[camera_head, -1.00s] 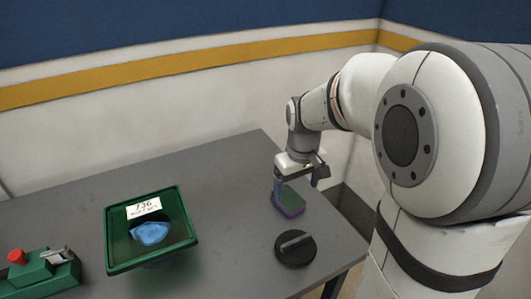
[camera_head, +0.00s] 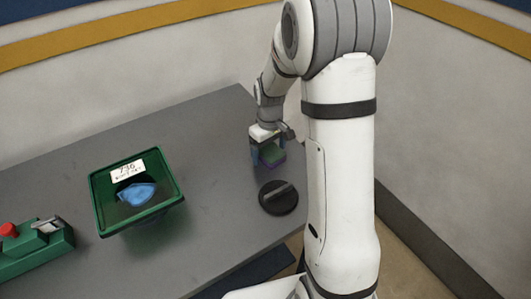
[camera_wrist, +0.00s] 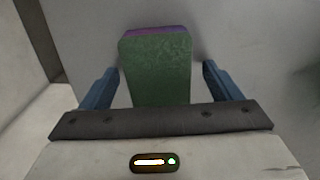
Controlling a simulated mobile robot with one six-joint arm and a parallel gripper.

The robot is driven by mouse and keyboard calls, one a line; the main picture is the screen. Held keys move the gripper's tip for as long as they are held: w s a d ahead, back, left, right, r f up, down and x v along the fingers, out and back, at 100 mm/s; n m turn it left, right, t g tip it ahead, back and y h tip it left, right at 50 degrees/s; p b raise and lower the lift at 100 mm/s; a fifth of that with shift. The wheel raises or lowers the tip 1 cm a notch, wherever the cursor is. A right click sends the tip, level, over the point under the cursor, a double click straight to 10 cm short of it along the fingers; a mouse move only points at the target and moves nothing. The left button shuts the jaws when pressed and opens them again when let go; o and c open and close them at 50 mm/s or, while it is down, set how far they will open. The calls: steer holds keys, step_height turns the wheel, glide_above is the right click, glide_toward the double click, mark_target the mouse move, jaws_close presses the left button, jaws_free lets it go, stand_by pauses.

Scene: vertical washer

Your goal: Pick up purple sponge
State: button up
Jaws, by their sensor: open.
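The sponge (camera_head: 271,155) lies on the grey table near its right side; it has a green top and a purple lower layer. In the wrist view the sponge (camera_wrist: 157,68) shows its green face with a purple strip along the far edge. My gripper (camera_head: 268,160) is over the sponge. In the wrist view my gripper (camera_wrist: 160,82) is open, its blue fingers on the left and right of the sponge with a gap on each side. Part of the sponge is hidden behind the gripper body.
A black round knob-like object (camera_head: 278,198) lies just in front of the sponge. A green bin (camera_head: 104,212) with a label and a blue item (camera_head: 137,193) stands at left. A green box with a red button (camera_head: 9,230) is at far left. The table (camera_head: 215,225) is clear between.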

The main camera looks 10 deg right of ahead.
mark_target(269, 150)
steer(key=shift+f, duration=0.1)
steer(key=shift+c, duration=0.3)
steer(key=c, duration=1)
step_height(269, 150, up, 10)
steer(key=shift+b, duration=0.45)
steer(key=o, duration=0.4)
steer(key=shift+c, duration=1.7)
